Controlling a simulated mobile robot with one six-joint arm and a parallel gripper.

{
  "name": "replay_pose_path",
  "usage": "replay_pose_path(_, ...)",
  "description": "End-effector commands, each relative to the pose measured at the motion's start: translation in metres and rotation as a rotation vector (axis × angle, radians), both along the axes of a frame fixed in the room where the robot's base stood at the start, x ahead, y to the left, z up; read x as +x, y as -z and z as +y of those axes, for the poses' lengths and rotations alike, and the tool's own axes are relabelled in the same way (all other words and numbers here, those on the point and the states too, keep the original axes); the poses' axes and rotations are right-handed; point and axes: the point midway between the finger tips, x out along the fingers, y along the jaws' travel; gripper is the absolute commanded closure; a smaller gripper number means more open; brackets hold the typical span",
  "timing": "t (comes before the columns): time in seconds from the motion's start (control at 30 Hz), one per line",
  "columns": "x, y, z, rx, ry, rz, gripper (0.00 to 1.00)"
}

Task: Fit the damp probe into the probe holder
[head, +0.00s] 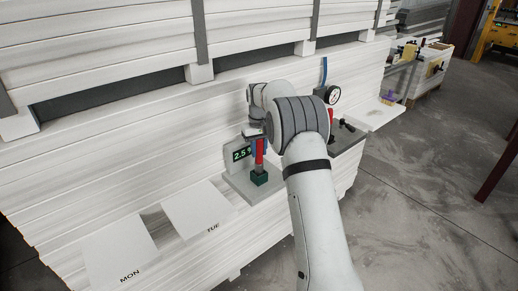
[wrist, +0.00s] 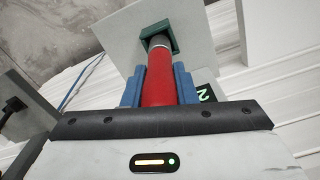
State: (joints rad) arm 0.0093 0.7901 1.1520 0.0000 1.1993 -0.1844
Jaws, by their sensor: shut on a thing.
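The damp probe (head: 259,152) is a red cylinder with a grey metal end, standing about upright. My gripper (wrist: 158,68) is shut on it, with a blue finger on each side of the red body (wrist: 162,84). The probe holder (head: 260,179) is a dark green block on a light grey base plate. In the wrist view the probe's grey end meets the green holder (wrist: 153,31) and hides part of it. I cannot tell how deep the end sits in the holder.
A display reading about 2.5 (head: 241,154) stands just behind the probe. White boards marked MON (head: 118,254) and TUE (head: 198,210) lie to the left. A round dial gauge (head: 333,95) is to the right, and stacked white boards (head: 120,130) rise behind.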

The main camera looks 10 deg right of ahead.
Motion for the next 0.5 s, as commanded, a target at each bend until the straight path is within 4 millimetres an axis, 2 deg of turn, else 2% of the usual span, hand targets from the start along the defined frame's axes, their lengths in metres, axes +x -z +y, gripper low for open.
replay_pose_path(0.5, 0.000, 0.013, 0.000, 0.000, 0.000, -0.001, 1.00)
